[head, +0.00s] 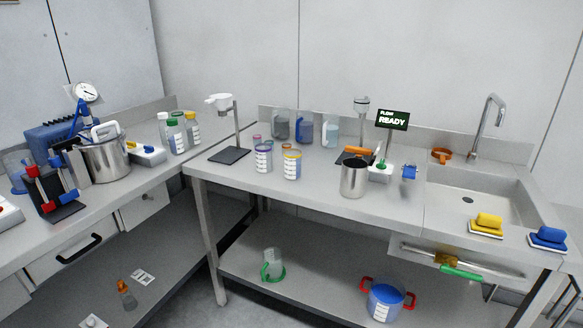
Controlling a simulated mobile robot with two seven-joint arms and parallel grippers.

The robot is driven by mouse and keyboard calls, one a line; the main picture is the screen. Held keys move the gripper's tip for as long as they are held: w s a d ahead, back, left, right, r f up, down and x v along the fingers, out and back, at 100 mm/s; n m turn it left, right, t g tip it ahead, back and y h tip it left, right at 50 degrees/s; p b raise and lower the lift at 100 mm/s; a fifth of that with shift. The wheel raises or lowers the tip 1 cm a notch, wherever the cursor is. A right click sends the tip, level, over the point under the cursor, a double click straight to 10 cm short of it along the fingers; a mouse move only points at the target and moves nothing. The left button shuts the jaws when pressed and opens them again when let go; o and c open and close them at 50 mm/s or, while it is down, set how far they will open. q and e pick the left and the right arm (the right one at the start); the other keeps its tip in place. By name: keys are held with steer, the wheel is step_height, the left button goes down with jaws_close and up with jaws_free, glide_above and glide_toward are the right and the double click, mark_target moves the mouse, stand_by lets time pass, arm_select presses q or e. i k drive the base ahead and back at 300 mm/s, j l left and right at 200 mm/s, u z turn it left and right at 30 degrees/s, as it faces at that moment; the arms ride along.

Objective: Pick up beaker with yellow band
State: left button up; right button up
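A beaker with a yellow-orange band at its rim (292,165) stands upright on the middle counter, left of a steel cup. It is clear-walled with white label marks, and blue shows in its lower part. A similar beaker with a purple-blue band (264,158) stands close on its left. Neither of my grippers is in view, and nothing is touching the yellow-banded beaker.
The steel cup (354,178) stands right of the beakers near the front edge. A stand with a dark base (230,155) is to their left. Behind are small pink-lidded jars and several pitchers (304,128). Counter in front of the beakers (290,190) is clear.

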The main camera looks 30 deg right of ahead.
mark_target(293, 157)
steer(key=z, duration=1.45)
